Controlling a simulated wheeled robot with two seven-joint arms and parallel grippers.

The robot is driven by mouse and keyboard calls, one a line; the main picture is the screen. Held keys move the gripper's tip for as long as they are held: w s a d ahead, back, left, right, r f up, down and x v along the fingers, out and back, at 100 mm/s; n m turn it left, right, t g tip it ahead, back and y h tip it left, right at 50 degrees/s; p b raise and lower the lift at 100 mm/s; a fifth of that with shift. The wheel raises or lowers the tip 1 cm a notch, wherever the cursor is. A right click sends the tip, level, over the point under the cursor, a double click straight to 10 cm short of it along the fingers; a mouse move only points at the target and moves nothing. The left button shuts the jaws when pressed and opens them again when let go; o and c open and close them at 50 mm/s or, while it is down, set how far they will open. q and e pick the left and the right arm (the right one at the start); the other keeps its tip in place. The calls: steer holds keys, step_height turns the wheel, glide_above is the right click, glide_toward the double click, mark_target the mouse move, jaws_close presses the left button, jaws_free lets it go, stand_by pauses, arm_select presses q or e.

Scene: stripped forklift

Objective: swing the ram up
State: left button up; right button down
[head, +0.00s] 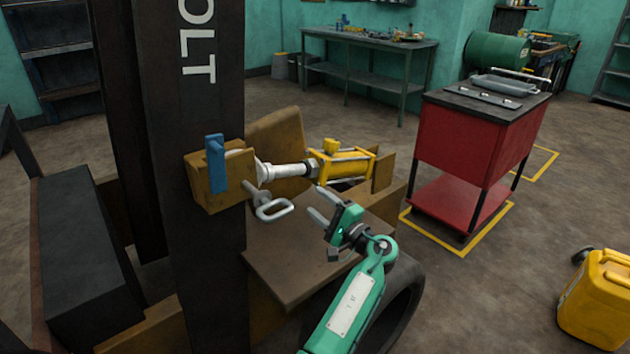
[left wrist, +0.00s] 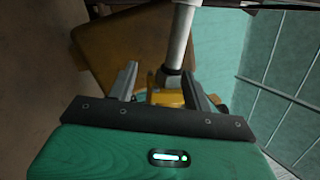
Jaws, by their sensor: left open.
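The ram has a yellow cylinder body (head: 345,167) and a pale rod (head: 290,170). It lies roughly level, its rod end at a brown bracket (head: 205,188) on the dark mast and its body end near a brown plate. A blue upright piece (head: 215,163) stands on the bracket. My left gripper (head: 315,199) is open and empty, just below and in front of the ram body, apart from it. In the left wrist view the rod (left wrist: 178,40) and yellow body (left wrist: 168,97) show beyond and between the open fingers (left wrist: 159,70). My right gripper is not seen.
A grey loop (head: 273,209) sticks out below the rod, left of my gripper. The mast (head: 190,110) rises at left. A brown deck (head: 310,262) and black tyre (head: 405,310) lie below. A red cart (head: 465,145) and yellow can (head: 597,300) stand right, with open floor between.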

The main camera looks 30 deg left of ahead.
mark_target(283, 167)
arm_select(q)
steer(key=shift+n+g+y, duration=0.4)
steer(key=shift+n, duration=0.2)
steer(key=r+x, duration=0.1)
steer(key=x, duration=0.3)
steer(key=p+x, duration=0.1)
steer(key=x, duration=0.4)
steer(key=r+p+x, duration=0.1)
steer(key=x, duration=0.3)
steer(key=shift+r, duration=0.4)
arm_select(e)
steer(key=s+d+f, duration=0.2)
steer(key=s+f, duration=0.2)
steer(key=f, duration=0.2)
arm_select(q)
steer(key=shift+p, duration=0.3)
jaws_close()
